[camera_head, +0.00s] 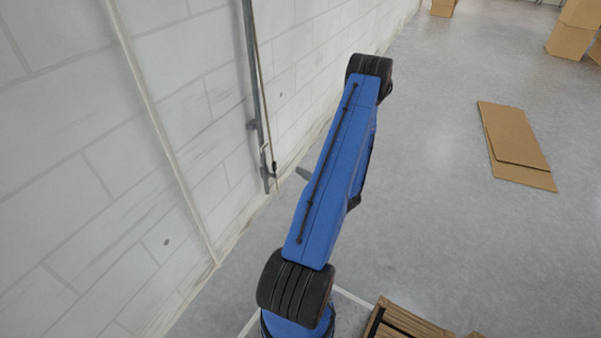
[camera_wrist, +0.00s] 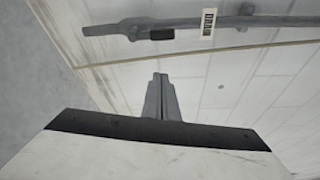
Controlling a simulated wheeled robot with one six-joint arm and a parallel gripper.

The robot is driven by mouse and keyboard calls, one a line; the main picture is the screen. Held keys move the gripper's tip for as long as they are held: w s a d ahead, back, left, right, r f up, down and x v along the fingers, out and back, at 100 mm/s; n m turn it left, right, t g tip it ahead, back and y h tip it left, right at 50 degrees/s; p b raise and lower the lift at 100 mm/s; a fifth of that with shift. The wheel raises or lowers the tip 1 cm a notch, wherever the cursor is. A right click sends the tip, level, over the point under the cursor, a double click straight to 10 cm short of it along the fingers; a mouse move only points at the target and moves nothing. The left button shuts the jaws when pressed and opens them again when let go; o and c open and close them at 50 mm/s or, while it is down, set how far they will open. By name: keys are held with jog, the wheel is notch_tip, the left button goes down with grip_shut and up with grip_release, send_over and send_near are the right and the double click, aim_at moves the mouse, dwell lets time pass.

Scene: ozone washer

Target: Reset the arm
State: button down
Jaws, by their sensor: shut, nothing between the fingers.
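My blue arm (camera_head: 335,170) rises from the lower middle of the head view and leans up and slightly right. In the wrist view my grey gripper (camera_wrist: 160,78) shows with its two fingers together and nothing between them. It points toward the white block wall and the grey pipe. In the head view a small grey piece sticks out to the left behind the arm; the rest of the gripper is hidden there.
A white block wall (camera_head: 130,130) runs along the left. A grey pipe (camera_head: 257,90) is fixed on it, also in the wrist view (camera_wrist: 270,21). Flat cardboard (camera_head: 515,140) lies on the floor at right. A wooden pallet (camera_head: 405,322) is at the bottom. Boxes (camera_head: 570,40) stand far right.

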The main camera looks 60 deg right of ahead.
dwell(0.4)
jog(key=w+a+r+n+g+y, duration=0.2)
jog(key=w+a+r+n+y, duration=0.4)
jog(key=a+r, duration=0.5)
jog(key=w+a+r+n+g+y, duration=0.1)
jog(key=w+a+r+n+y, duration=0.2)
jog(key=w+a+r+y, duration=0.75)
jog(key=s+a+r+n+g+h, duration=0.1)
jog(key=s+a+r+n+g, duration=0.25)
jog(key=a, duration=0.65)
jog(key=s+a+r+n+g+h, duration=0.25)
jog(key=s+a+g, duration=0.2)
jog(key=a, duration=0.55)
jog(key=s+a+r+n+g, duration=0.4)
jog(key=s+a, duration=0.1)
jog(key=a, duration=0.5)
jog(key=s+a+r+n+t+h, duration=0.1)
jog(key=s+r+n+h, duration=0.1)
jog(key=s+r+h, duration=0.2)
jog(key=s+a+r+n+t+h, duration=0.1)
jog(key=s+r+h, duration=0.3)
jog(key=s, duration=0.5)
jog(key=shift+s+r+n+t+h, duration=0.2)
jog(key=shift+r+n+t+h, duration=0.15)
jog(key=shift+n+t, duration=0.25)
jog(key=shift+a, duration=0.1)
